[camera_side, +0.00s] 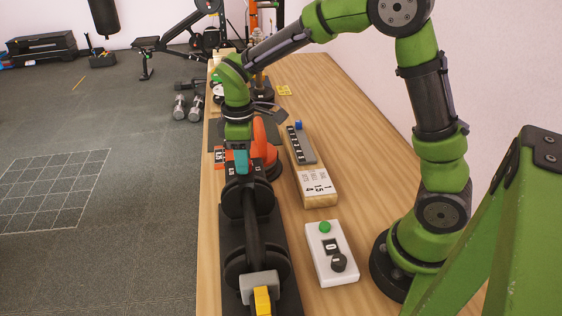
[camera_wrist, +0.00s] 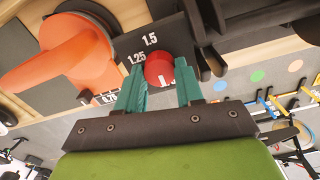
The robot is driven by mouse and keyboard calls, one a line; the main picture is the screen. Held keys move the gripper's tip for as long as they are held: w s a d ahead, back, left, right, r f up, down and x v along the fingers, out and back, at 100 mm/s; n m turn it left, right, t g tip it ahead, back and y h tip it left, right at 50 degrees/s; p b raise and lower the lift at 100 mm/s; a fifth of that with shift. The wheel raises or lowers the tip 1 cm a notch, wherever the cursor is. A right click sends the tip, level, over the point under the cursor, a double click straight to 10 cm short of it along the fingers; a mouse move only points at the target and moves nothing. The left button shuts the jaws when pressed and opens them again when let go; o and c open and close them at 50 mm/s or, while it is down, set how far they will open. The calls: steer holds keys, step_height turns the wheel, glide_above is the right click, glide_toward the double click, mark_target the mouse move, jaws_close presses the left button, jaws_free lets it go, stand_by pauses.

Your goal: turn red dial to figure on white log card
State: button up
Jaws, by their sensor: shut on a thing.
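In the wrist view my gripper (camera_wrist: 160,74) has its two teal fingers on either side of the red dial (camera_wrist: 158,66), shut on it. The dial has a small white mark at its lower edge, on my side. It sits on a dark panel (camera_wrist: 178,36) printed with 1.25 and 1.5; other figures are partly hidden. In the side view my gripper (camera_side: 241,163) points down at the dark apparatus, and its fingers hide the dial. The white log card (camera_side: 315,182) lies on a wooden block to the right; its printed figures are too small to read surely.
An orange disc part (camera_side: 262,142) stands right behind my gripper. A black barbell-like rig (camera_side: 253,225) with a yellow-tipped grey clamp lies in front. A white box (camera_side: 331,252) with a green button and black knob, and a grey strip with a blue knob (camera_side: 298,125), stand right.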

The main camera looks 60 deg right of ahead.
steer(key=shift+m, duration=0.4)
steer(key=m, duration=1.1)
stand_by(0.5)
steer(key=o, duration=1)
steer(key=shift+o, duration=0.2)
step_height(320, 180, up, 17)
